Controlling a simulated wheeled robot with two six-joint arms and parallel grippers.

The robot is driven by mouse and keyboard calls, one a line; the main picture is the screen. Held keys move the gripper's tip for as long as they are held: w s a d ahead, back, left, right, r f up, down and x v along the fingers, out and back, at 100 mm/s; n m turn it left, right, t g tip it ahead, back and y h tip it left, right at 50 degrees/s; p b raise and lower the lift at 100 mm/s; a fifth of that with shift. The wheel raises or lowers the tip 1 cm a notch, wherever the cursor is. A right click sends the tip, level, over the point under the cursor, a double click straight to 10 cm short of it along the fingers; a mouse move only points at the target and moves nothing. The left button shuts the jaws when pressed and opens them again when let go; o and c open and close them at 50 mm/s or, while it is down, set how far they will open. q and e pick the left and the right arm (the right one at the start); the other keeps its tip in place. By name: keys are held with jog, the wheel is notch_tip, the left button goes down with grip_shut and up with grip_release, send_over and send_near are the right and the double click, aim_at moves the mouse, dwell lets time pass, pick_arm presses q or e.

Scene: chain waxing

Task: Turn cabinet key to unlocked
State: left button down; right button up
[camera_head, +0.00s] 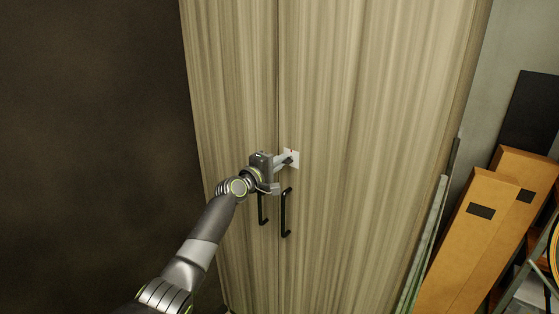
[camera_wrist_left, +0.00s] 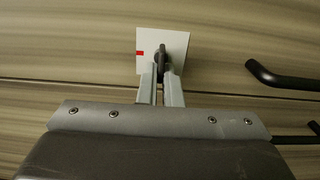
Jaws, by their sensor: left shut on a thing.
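The tall wood-grain cabinet (camera_head: 400,90) stands shut in front of me. A white lock plate (camera_head: 294,154) sits on it near the door seam. In the left wrist view the lock plate (camera_wrist_left: 180,42) has a red mark at its left edge. The dark key (camera_wrist_left: 162,58) stands out from the plate's middle. My left gripper (camera_head: 287,159) reaches the plate from the left. In the left wrist view my left gripper's fingers (camera_wrist_left: 160,84) are shut on the key. The fingers hide part of the key. My right gripper is not in view.
Two black door handles, the left one (camera_head: 262,209) and the right one (camera_head: 286,213), hang just below my left gripper. Orange-brown boxes (camera_head: 469,240) stand at the right beside the cabinet. A dark wall (camera_head: 90,110) is at the left.

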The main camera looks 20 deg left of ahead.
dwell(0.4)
pick_arm(q)
jog(key=c, duration=1.6)
grip_release()
jog(key=shift+s, duration=0.1)
jog(key=b+v, duration=0.2)
jog(key=v, duration=1.5)
